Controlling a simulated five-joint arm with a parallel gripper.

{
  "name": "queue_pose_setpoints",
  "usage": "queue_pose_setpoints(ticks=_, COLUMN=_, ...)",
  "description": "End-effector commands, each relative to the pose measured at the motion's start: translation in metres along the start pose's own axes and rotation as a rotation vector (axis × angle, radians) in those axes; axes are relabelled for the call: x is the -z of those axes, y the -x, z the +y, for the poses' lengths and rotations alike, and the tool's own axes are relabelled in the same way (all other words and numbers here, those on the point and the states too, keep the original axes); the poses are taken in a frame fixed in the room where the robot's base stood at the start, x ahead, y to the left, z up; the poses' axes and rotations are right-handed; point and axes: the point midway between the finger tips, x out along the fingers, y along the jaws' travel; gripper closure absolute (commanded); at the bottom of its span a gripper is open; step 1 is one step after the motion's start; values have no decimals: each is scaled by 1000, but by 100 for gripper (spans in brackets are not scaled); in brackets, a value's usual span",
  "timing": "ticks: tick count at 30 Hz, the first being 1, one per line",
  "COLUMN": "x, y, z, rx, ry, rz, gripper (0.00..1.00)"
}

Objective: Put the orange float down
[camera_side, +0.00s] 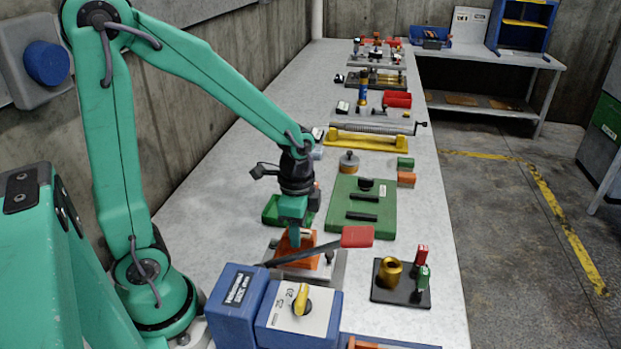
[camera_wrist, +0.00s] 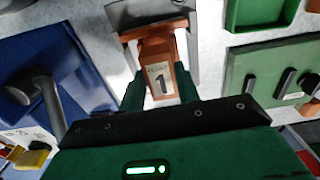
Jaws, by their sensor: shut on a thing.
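The orange float (camera_side: 306,243) is at the grey metal plate (camera_side: 335,270) in the side view, behind a dark lever. In the wrist view the float (camera_wrist: 160,75) carries a light label with a 1 and sits between the green fingers. My gripper (camera_side: 293,238) points down and is shut on the float from above. In the wrist view my gripper (camera_wrist: 161,92) has one finger on each side of it. The lever partly hides the float's base, so I cannot tell whether it touches the plate.
The lever's red handle (camera_side: 357,236) sticks out to the right. A blue box with a yellow knob (camera_side: 301,299) stands in front. A green tray (camera_side: 271,213) and a green board with black handles (camera_side: 383,222) lie behind. A black stand (camera_side: 399,292) is at right.

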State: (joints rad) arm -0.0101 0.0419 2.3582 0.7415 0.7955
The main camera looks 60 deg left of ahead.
Motion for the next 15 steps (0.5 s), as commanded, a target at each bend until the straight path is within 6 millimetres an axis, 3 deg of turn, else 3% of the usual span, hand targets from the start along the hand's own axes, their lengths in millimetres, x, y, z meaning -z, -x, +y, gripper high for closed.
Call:
queue_pose_setpoints(ticks=5, x=0, y=-5, z=0, rx=-2, ry=0, rz=-2, gripper=92)
queue_pose_setpoints(ticks=15, x=0, y=-35, z=0, rx=-1, ry=0, rz=-1, gripper=92)
